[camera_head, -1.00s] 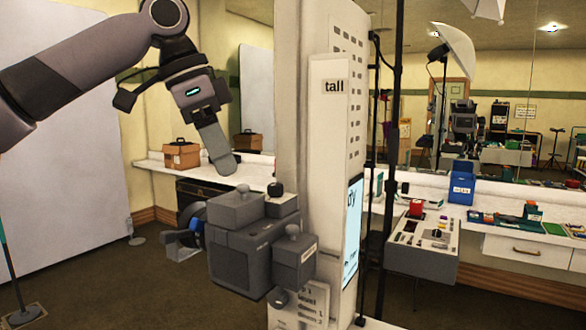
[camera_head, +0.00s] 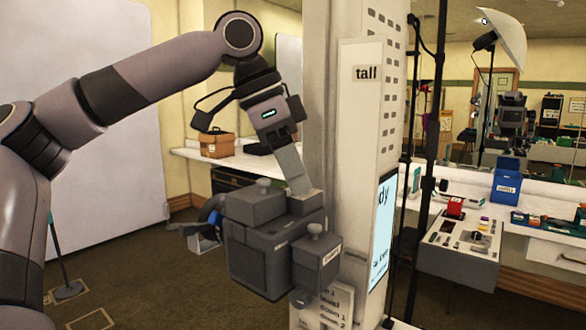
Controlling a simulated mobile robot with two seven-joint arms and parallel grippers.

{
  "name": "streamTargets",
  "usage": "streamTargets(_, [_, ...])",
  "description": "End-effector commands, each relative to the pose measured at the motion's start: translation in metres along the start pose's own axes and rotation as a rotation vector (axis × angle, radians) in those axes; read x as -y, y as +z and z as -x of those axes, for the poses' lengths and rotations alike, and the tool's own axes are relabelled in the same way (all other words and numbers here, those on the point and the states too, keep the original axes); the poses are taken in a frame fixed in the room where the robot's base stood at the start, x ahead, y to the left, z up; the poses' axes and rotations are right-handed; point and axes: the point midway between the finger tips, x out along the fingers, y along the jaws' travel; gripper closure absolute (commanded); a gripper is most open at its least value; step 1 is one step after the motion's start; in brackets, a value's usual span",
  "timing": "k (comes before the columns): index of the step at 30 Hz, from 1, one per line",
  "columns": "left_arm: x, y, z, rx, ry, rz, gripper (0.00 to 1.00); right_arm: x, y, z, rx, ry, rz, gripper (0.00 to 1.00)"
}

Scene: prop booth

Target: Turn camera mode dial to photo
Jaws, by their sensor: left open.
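The dark grey boxy camera (camera_head: 262,262) stands out from the white column in the middle of the view. Blocks sit on its top. A small knob (camera_head: 264,185) is on the left block, and another knob (camera_head: 315,230) is on a labelled front block. I cannot read which is the mode dial. My left gripper (camera_head: 302,188) reaches down from above, fingertips at the top of the right rear block (camera_head: 307,204). It is open; the finger gap does not show clearly. The dark knob on that block is hidden behind the fingers. My right gripper is not in view.
A counter with a control box (camera_head: 461,240) and a blue box (camera_head: 507,182) is at right.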

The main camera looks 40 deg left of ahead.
Motion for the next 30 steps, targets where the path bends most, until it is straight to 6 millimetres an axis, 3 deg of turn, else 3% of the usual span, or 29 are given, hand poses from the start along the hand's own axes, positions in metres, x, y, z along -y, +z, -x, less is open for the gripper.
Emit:
streamTargets(5, [0.0001,0.0001,-0.0001,0.000,0.000,0.000,0.52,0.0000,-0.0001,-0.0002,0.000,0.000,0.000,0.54])
streamTargets(9, [0.0002,0.0001,0.0000,0.000,0.000,0.001,0.97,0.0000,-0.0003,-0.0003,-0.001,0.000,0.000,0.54])
streamTargets(10, [0.0002,0.0001,0.0000,0.000,0.000,0.001,1.00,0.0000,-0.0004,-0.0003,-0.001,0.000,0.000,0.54])
streamTargets(30, [0.0013,-0.0001,0.0000,0.001,0.050,-0.123,1.00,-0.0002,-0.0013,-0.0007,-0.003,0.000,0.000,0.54])
